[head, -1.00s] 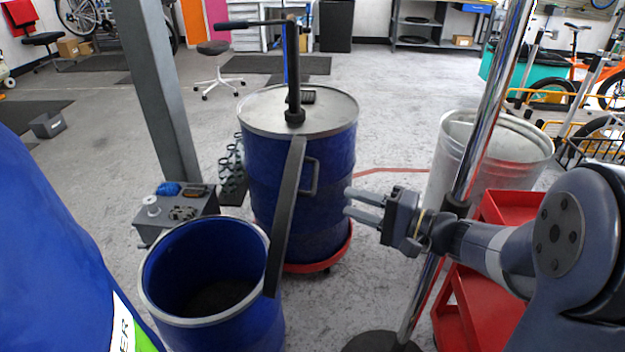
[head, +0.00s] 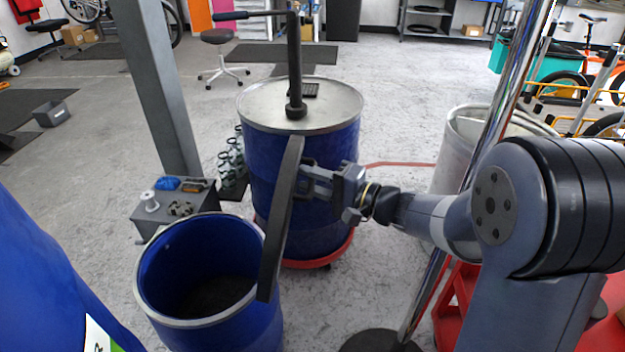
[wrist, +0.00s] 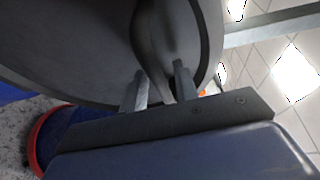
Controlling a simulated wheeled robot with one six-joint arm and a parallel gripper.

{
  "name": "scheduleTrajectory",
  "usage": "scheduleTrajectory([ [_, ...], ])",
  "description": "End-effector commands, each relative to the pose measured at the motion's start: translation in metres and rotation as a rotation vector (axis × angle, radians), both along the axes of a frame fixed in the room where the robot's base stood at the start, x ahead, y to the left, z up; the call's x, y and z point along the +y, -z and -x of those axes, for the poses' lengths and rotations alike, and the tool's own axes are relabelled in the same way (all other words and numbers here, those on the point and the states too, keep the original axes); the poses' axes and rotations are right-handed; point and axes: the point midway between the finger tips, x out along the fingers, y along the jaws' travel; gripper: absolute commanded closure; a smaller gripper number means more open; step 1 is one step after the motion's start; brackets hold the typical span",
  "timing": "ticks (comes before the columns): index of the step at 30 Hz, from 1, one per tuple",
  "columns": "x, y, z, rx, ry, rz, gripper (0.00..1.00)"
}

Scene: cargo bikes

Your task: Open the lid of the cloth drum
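The tall blue drum (head: 335,160) stands upright in the head view, with a flat grey lid (head: 335,117) lying level on its top. Which drum holds cloth is not visible.
A chrome pole (head: 500,110) and a grey metal bin (head: 455,150) stand at the right. A grey box (head: 160,215) is left.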

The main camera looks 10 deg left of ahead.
Motion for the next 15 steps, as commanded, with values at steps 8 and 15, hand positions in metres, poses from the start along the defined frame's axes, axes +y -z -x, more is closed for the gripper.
scheduleTrajectory([
  [8, -0.0003, 0.0, 0.0, 0.0, 0.0, 0.0, 0.94],
  [15, -0.0003, 0.0001, 0.0, 0.0, 0.0, 0.0, 1.0],
])
